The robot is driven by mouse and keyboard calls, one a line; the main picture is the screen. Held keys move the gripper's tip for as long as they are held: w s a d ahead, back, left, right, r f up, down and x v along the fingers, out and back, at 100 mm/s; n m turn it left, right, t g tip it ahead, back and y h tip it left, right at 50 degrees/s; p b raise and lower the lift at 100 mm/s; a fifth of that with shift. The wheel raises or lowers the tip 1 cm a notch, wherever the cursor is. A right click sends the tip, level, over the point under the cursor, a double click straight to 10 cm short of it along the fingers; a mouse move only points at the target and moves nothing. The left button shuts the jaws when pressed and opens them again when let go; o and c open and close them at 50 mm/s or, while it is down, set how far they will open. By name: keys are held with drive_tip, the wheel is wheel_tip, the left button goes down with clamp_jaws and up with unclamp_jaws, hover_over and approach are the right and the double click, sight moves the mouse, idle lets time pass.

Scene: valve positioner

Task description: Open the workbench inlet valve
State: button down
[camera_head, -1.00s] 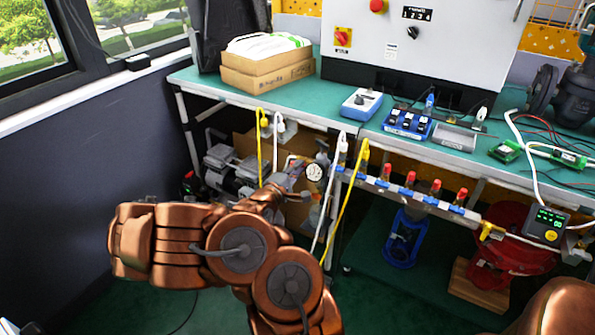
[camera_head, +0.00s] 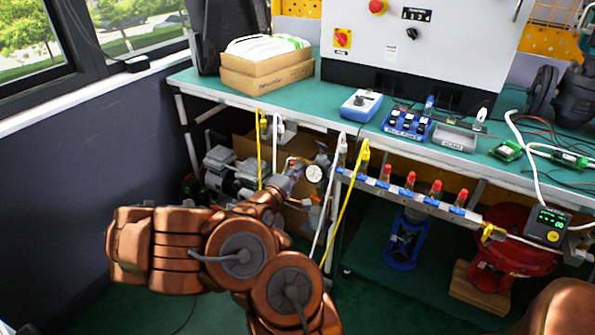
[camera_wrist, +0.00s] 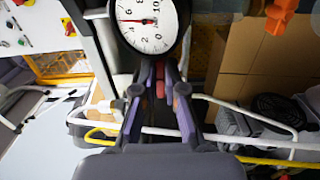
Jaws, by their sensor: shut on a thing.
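My gripper (camera_wrist: 159,95) is at the left end of the pipe under the workbench, just below a round white pressure gauge (camera_head: 314,173). The dark fingers are close together on a small red piece (camera_wrist: 160,82), which looks like the inlet valve's handle. The fingers hide most of it, and the valve body cannot be made out. In the head view my arm covers part of this area.
The green-topped workbench (camera_head: 230,92) is above my gripper. Yellow and white hoses (camera_head: 346,210) hang beside it. A pipe with several red-capped valves (camera_head: 411,180) runs to the right. Grey machinery (camera_head: 222,165) stands behind at the left. An orange part (camera_wrist: 280,14) shows in the wrist view.

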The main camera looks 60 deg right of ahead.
drive_tip(key=c, duration=1.2)
unclamp_jaws()
drive_tip(key=shift+c, duration=0.2)
drive_tip(key=shift+r, duration=0.6)
drive_tip(key=o, duration=0.6)
drive_tip(key=r, duration=0.5)
drive_tip(key=shift+w+d+r, duration=0.1)
drive_tip(key=shift+d, duration=0.1)
drive_tip(key=shift+a+r, duration=0.35)
drive_tip(key=shift+r, duration=0.4)
drive_tip(key=c, duration=0.4)
drive_tip(key=shift+d+r, duration=0.15)
drive_tip(key=shift+r, duration=0.05)
drive_tip(key=shift+c, duration=1)
drive_tip(key=shift+r, duration=0.9)
